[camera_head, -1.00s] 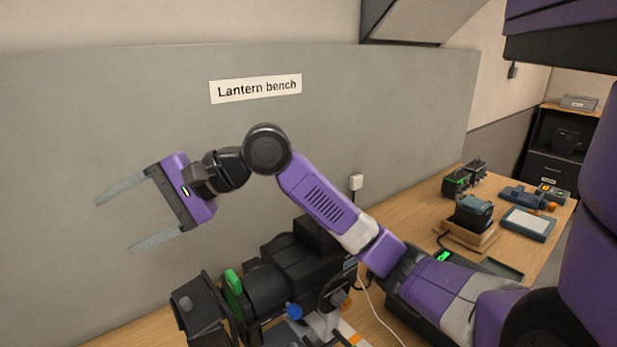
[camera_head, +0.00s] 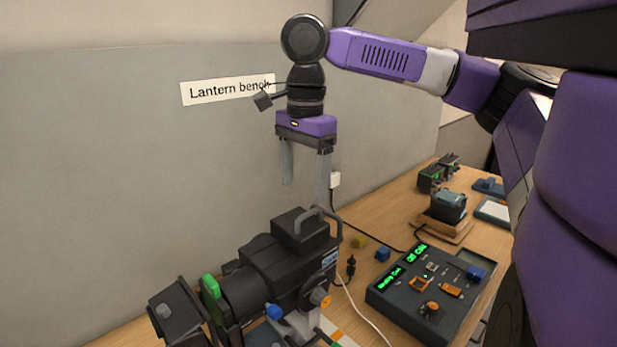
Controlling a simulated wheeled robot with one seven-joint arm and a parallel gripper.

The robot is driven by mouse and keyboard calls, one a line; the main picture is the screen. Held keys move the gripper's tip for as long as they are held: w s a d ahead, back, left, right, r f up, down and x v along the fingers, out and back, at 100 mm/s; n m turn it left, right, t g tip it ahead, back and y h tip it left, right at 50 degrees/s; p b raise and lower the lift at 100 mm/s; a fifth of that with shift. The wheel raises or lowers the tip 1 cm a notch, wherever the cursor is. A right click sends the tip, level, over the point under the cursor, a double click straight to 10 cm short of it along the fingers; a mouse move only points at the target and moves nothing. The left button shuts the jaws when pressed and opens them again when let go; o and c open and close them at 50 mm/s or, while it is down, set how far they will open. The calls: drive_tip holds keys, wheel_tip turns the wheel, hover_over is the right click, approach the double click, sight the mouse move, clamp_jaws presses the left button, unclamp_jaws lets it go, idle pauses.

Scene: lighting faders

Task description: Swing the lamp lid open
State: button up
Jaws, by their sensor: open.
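A black stage lantern (camera_head: 265,275) stands on the bench, its front end with a square frame (camera_head: 178,308) towards the lower left. A raised black box (camera_head: 297,232) with a curved handle (camera_head: 325,222) sits on its top rear; I cannot tell for sure which part is the lamp lid. My gripper (camera_head: 305,188) points down above the rear box, open and empty, apart from the lantern.
A control desk (camera_head: 405,308) with green displays stands right of the lantern. Small blue (camera_head: 383,254) and yellow (camera_head: 359,241) blocks lie behind it. A white cable (camera_head: 365,308) runs along the bench. A grey wall panel (camera_head: 100,180) stands behind.

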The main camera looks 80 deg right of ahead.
sight(308, 213)
drive_tip(key=shift+s+d, duration=0.2)
drive_tip(key=shift+s, duration=0.3)
wheel_tip(308, 213, down, 6)
drive_tip(key=b, duration=0.4)
drive_tip(key=shift+b, duration=0.3)
drive_tip(key=shift+w+f, duration=0.1)
drive_tip(key=shift+f, duration=0.8)
drive_tip(key=c, duration=1.4)
